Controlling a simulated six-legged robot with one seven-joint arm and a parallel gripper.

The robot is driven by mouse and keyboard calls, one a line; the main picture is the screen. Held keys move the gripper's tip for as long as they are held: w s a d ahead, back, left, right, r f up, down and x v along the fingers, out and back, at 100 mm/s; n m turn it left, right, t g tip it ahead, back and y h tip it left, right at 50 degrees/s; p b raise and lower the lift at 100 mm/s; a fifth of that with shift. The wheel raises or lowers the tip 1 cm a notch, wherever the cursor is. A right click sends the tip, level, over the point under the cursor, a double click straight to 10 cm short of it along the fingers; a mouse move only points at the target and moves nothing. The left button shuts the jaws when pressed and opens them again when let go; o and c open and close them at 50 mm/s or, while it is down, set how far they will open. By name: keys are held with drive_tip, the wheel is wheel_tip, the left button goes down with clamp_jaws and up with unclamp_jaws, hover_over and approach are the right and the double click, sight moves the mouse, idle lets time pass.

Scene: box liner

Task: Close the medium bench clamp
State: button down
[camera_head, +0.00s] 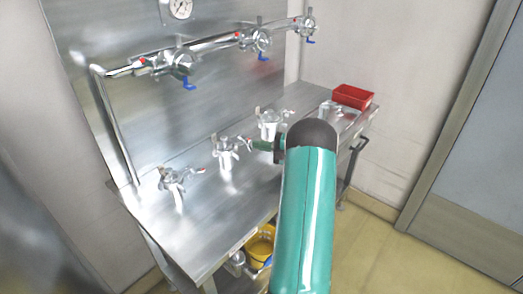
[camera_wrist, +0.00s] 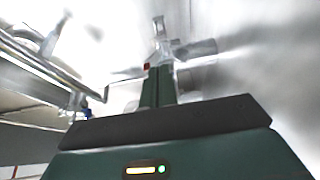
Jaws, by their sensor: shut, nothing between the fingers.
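Three silver bench clamps stand in a row on the steel bench: a near left one (camera_head: 175,182), a middle one (camera_head: 228,152) and a far one (camera_head: 270,122). The middle one seems to be the medium clamp, but size is hard to judge. A red-tipped lever sticks out on its right. My gripper (camera_head: 257,145) is just right of the middle clamp, its green fingers by that lever; whether they touch it I cannot tell. In the wrist view the fingers (camera_wrist: 159,72) are together and empty, with a red spot beside their tips and a blurred metal clamp (camera_wrist: 180,48) beyond.
A steel pipe with blue-handled valves (camera_head: 184,68) runs along the back panel under a gauge (camera_head: 181,8). A red bin (camera_head: 353,97) sits at the bench's far end. A yellow bucket (camera_head: 261,247) is under the bench. The bench's front left surface (camera_head: 222,222) is clear.

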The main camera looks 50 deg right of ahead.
drive_tip(key=shift+w+d+f, duration=0.1)
drive_tip(key=shift+w+d, duration=0.2)
drive_tip(key=shift+w, duration=0.2)
drive_tip(key=shift+w+d+f, duration=0.1)
drive_tip(key=shift+w+d, duration=0.15)
drive_tip(key=shift+w, duration=0.25)
drive_tip(key=shift+w+d+r, duration=0.25)
drive_tip(key=shift+w+d, duration=0.05)
drive_tip(key=shift+w, duration=0.4)
drive_tip(key=shift+w, duration=0.1)
